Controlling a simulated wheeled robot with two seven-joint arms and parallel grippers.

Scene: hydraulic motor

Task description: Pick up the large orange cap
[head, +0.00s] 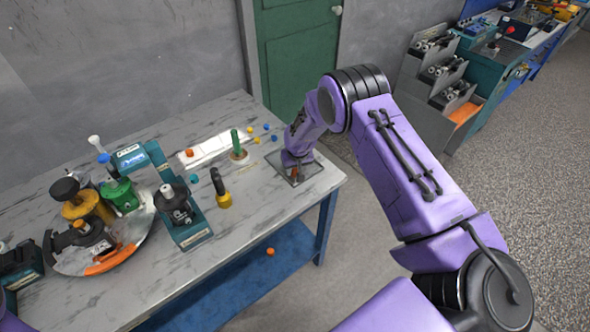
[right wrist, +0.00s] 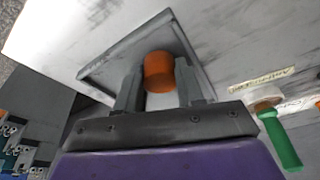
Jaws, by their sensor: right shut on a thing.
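The large orange cap (right wrist: 158,72) is a short orange cylinder seen in the right wrist view, between the two fingers of my right gripper (right wrist: 160,95). The fingers are shut on it from both sides. In the head view my right gripper (head: 295,178) points down over a shallow grey square tray (head: 322,182) at the right end of the table. The tray also shows in the right wrist view (right wrist: 98,70). I cannot tell whether the cap touches the tray floor. My left gripper is not in view.
The marbled table (head: 150,290) holds a green-handled tool (head: 235,142), a black-and-yellow tool (head: 220,190), a teal press (head: 185,215) and a round turntable (head: 140,225) with motor parts. Small coloured caps lie near a white strip (head: 215,147). An orange piece (head: 270,251) lies lower, on the blue shelf.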

